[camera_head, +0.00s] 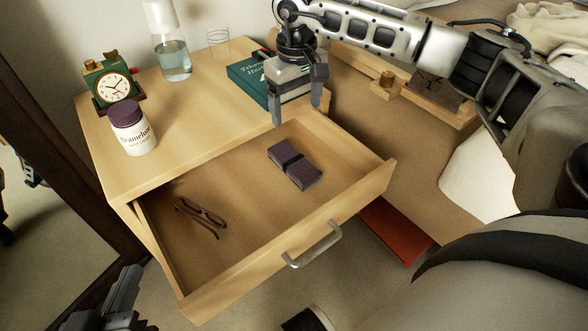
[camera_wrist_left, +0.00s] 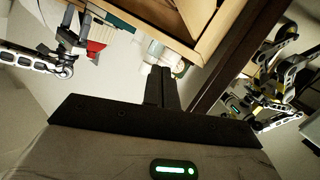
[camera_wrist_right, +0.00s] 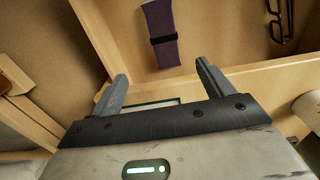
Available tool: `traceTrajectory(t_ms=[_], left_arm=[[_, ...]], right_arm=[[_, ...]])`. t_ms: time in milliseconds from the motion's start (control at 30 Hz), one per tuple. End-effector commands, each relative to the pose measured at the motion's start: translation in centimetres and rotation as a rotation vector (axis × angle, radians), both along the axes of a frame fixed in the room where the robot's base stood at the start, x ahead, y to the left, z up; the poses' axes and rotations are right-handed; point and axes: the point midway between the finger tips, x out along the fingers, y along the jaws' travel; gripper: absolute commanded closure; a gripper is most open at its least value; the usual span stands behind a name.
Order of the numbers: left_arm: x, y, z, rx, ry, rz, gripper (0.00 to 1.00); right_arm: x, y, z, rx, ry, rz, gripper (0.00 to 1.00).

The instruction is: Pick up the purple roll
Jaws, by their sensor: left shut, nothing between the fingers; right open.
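The purple roll (camera_head: 295,165) is a dark purple, flattened bundle with a black band around its middle. It lies in the open drawer (camera_head: 245,215), toward the right of its floor. It also shows at the top of the right wrist view (camera_wrist_right: 161,33), beyond the fingertips. My right gripper (camera_head: 299,112) is open and empty. It hangs above the back edge of the drawer, beside the teal book, apart from the roll. My left gripper (camera_head: 110,305) is low at the bottom left, outside the drawer. Its fingers are together and empty in the left wrist view (camera_wrist_left: 162,85).
Brown glasses (camera_head: 202,216) lie in the drawer's left part. On the cabinet top stand a jar with a purple lid (camera_head: 132,128), a green clock (camera_head: 110,82), a glass carafe (camera_head: 172,55) and a teal book (camera_head: 250,80). The drawer front has a metal handle (camera_head: 313,247).

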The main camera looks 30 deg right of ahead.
Motion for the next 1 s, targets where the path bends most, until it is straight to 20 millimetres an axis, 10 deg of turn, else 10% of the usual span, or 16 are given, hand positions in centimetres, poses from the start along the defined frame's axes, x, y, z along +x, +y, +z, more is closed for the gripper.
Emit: traceTrajectory(t_ms=[333,1000], left_arm=[[0.2,-0.6,0.3,-0.116,-0.018,-0.006,1.00],[0.2,-1.2,0.9,-0.262,-0.035,-0.024,1.00]], right_arm=[[-0.1,0.3,-7.7,0.005,0.003,0.001,0.20],[-0.3,0.8,-14.6,0.007,0.002,0.000,0.20]])
